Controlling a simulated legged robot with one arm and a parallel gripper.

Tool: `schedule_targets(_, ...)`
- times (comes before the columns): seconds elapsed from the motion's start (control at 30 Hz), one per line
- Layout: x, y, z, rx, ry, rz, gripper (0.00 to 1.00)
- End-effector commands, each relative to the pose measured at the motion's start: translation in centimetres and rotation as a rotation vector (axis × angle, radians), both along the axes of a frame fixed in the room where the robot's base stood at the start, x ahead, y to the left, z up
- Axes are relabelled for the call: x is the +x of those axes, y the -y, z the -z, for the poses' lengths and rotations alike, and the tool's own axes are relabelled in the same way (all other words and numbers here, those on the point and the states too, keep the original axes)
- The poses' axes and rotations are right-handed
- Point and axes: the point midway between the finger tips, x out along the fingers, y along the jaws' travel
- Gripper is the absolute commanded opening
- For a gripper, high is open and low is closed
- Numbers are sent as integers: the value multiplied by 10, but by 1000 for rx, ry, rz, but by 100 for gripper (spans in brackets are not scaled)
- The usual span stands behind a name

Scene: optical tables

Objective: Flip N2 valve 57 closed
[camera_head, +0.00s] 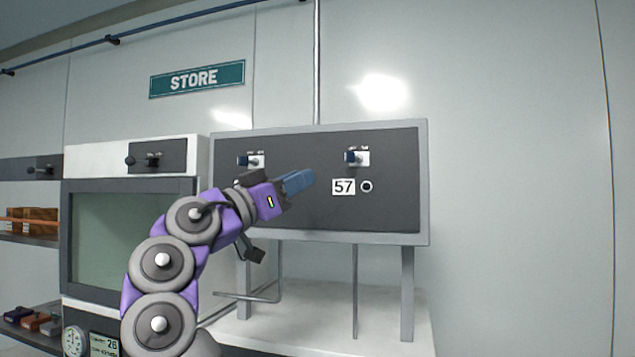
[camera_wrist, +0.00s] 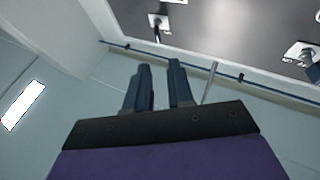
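Valve 57 (camera_head: 356,157) is a small blue-handled valve on a white plate, on the right of the dark panel (camera_head: 300,215). The label "57" (camera_head: 343,187) is just below it, beside a small round fitting (camera_head: 366,186). My gripper (camera_head: 304,181) is in front of the panel, left of and lower than valve 57, apart from it. In the wrist view my gripper (camera_wrist: 159,68) shows its two blue fingers with an empty gap between them. Two valves show there at the upper middle (camera_wrist: 157,27) and right edge (camera_wrist: 303,53); I cannot tell which is 57.
A second, similar valve (camera_head: 250,160) is on the panel's left; my gripper hides most of its label. A white cabinet (camera_head: 135,150) with a glass front stands at left, near shelves (camera_head: 30,240). A "STORE" sign (camera_head: 197,79) hangs above. The wall at right is clear.

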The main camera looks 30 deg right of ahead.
Motion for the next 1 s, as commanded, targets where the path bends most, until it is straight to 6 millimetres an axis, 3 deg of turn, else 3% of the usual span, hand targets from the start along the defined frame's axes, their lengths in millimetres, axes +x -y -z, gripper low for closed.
schedule_targets(0.1,-2,-16,8,-1,-2,-1,22)
schedule_targets(0.3,-4,-28,14,2,-3,2,22)
schedule_targets(1.0,2,-30,20,3,-62,16,22)
